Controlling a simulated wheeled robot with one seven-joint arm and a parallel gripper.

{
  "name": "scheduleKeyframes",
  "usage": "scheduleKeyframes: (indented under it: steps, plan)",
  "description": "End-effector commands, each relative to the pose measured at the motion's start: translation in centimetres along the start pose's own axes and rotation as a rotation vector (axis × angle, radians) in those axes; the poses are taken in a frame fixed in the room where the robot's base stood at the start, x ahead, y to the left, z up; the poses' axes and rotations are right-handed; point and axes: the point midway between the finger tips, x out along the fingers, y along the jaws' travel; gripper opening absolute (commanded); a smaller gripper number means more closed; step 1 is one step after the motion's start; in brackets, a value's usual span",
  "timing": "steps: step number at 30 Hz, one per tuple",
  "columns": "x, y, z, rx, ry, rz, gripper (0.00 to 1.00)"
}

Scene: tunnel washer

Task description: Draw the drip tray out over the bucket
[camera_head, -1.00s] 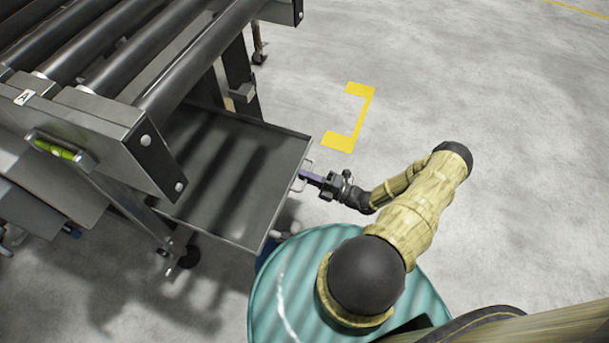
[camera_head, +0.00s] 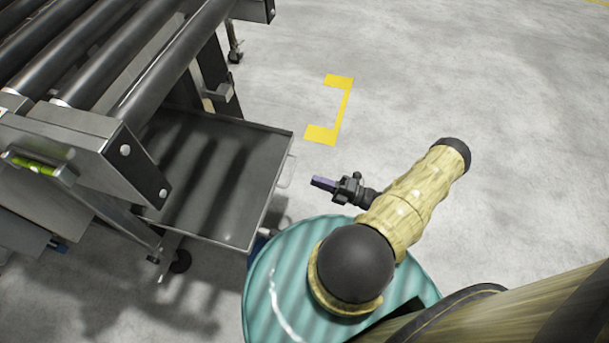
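The drip tray (camera_head: 255,200) is a shallow grey metal tray. It sticks out from under the roller frame towards the right. Its pale loop handle (camera_head: 285,172) shows on the right edge. A small blue patch (camera_head: 262,237), perhaps the bucket, shows below the tray's front right corner; the tray hides the rest.
The roller conveyor (camera_head: 130,85) stands at upper left, with a green level vial (camera_head: 36,164) on its frame. A frame leg and castor (camera_head: 180,261) stand left of the tray's front corner. A yellow floor marking (camera_head: 336,110) lies beyond the gripper. Concrete floor to the right is clear.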

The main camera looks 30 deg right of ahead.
Motion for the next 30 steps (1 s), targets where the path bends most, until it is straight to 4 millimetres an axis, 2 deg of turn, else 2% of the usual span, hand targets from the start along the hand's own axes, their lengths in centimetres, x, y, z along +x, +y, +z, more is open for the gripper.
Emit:
scheduleKeyframes:
  steps: [6, 12, 17, 30]
  plan:
    - [-4.5, -0.1, 0.1, -0.001, -0.004, -0.002, 0.15]
    - [-7.5, -0.1, 0.0, 0.000, -0.003, -0.002, 0.15]
    - [-8.2, -0.1, 0.0, 0.000, -0.001, -0.001, 0.15]
    - [-8.2, -0.1, 0.0, 0.000, -0.001, -0.001, 0.15]
